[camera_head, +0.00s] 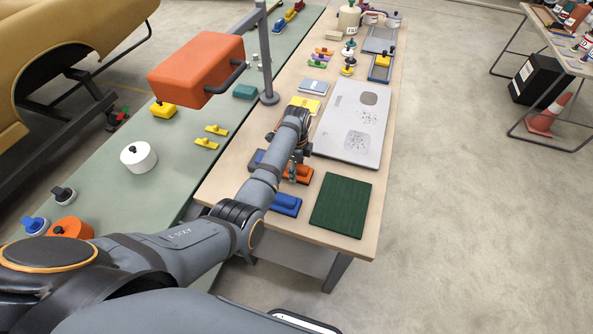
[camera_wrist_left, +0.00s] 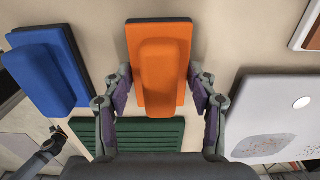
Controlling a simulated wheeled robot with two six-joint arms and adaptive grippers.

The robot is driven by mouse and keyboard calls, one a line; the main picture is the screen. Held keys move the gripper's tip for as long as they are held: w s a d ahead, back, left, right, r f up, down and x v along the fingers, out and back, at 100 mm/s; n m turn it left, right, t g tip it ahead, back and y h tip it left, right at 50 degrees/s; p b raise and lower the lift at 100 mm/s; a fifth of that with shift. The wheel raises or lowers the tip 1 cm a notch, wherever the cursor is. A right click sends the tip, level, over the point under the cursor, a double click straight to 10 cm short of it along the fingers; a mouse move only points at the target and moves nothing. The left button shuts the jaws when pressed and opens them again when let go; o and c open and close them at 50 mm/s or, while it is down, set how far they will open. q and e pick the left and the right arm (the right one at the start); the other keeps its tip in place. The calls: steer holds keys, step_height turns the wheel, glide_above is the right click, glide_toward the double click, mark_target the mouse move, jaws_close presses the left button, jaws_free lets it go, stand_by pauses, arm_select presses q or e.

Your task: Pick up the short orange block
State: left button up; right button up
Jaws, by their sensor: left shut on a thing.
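The short orange block (camera_head: 303,171) is on the wooden workbench, partly hidden by my left gripper (camera_head: 292,172) in the head view. In the left wrist view the orange block (camera_wrist_left: 162,65) shows a flat base with a raised rounded grip. My left gripper (camera_wrist_left: 160,88) has one finger on each side of this block and is shut on it. I cannot tell whether the block is clear of the bench top. My right gripper does not show.
A blue block (camera_head: 286,203) lies just nearer than the orange one. A dark green ribbed pad (camera_head: 341,205) is to the right, and a grey panel (camera_head: 355,121) lies beyond. A green bench (camera_head: 170,170) runs along the left, with an orange box-shaped thing (camera_head: 197,66) above it.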

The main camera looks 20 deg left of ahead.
arm_select(q)
step_height(320, 180, up, 10)
steer(key=shift+b, duration=0.7)
steer(key=o, duration=0.5)
steer(key=shift+c, duration=1.4)
